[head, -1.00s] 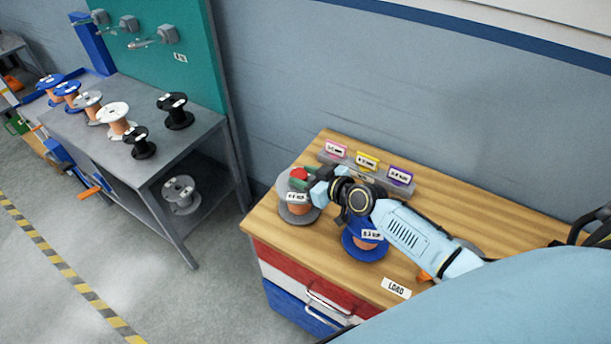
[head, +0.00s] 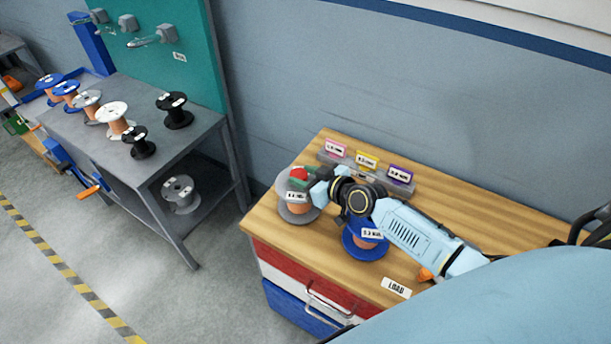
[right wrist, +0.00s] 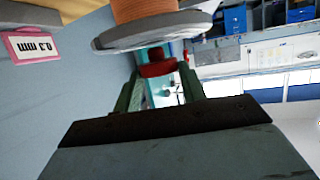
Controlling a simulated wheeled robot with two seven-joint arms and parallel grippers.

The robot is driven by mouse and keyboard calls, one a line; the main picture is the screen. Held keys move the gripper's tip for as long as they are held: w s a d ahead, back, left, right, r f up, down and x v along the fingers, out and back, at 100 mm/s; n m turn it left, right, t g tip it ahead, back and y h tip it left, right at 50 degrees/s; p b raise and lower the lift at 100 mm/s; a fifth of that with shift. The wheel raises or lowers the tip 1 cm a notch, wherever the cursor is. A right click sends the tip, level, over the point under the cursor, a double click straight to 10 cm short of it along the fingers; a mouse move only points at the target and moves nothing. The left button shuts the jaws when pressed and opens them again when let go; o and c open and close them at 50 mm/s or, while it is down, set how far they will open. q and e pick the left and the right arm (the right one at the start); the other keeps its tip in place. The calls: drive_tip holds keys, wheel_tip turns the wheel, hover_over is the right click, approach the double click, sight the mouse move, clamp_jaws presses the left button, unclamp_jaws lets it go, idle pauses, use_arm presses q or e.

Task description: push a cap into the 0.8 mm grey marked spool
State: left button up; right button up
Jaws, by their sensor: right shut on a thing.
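The grey spool (head: 285,212) with copper wire stands upright at the left end of the wooden bench top; its small label seems to read 0.8 mm. My right gripper (head: 304,180) is over the spool's top, shut on a red cap (head: 298,173). In the right wrist view, the red cap (right wrist: 157,68) sits between the fingers, close against the spool's grey flange (right wrist: 150,32). I cannot tell how far the cap is in the hub, which is hidden. My left gripper is not in view.
A blue spool (head: 366,250) stands just right of the grey one, under my right arm. Behind it is a grey tray with pink (head: 336,147), yellow (head: 367,160) and purple (head: 400,174) tags. A LOAD label (head: 396,287) lies near the front edge. Several spools stand on the metal table (head: 182,150).

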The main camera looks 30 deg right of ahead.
drive_tip(key=shift+f, duration=0.15)
drive_tip(key=shift+f+b, duration=0.3)
drive_tip(key=shift+b, duration=0.15)
drive_tip(key=shift+d+r, duration=0.1)
drive_tip(key=shift+d+r+p, duration=0.1)
drive_tip(key=shift+r+p, duration=0.1)
drive_tip(key=shift+p, duration=0.1)
drive_tip(key=shift+r, duration=0.15)
idle(0.8)
drive_tip(key=shift+a+f+b, duration=0.2)
drive_tip(key=shift+f+b, duration=0.4)
